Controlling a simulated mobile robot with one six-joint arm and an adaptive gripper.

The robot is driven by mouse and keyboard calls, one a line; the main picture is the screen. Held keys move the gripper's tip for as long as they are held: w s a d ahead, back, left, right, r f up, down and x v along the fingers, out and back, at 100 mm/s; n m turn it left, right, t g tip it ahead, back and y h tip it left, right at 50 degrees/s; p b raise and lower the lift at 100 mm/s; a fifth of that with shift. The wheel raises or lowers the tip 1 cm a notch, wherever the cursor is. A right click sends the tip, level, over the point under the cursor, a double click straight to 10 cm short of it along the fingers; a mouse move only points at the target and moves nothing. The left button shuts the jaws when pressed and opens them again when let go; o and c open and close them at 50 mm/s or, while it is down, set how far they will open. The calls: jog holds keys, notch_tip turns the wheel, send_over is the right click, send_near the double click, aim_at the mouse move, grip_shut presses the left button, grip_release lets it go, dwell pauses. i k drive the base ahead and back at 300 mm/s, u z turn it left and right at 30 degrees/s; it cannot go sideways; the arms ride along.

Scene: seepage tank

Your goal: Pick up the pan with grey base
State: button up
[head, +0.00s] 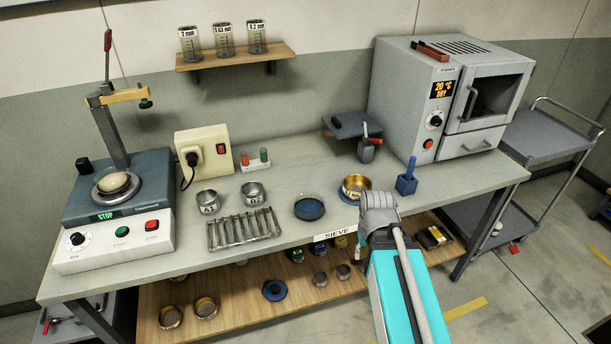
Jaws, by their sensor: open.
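I cannot single out one pan with a grey base. Candidates on the bench are two round grey metal tins with dark labels, the left tin (208,202) and the right tin (253,193). A round dark blue dish (309,209) and a brass-coloured round pan (355,187) stand to their right. Two brass-rimmed round pans, the left one (171,318) and the right one (206,308), lie on the lower shelf. My gripper (376,200) is open at the bench's front edge, just right of the brass-coloured pan. The arm hides part of the shelf.
A machine with a STOP display (120,205) fills the bench's left end, an oven (445,95) its right. A metal rack (243,230) lies near the front edge. A blue block with a handle (406,183) stands right of my gripper. A wall shelf (235,58) holds beakers.

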aim_at(112, 179)
jog(key=u, duration=1.65)
jog(key=k, duration=0.6)
jog(key=z, duration=0.35)
jog(key=i, duration=0.65)
jog(key=z, duration=0.2)
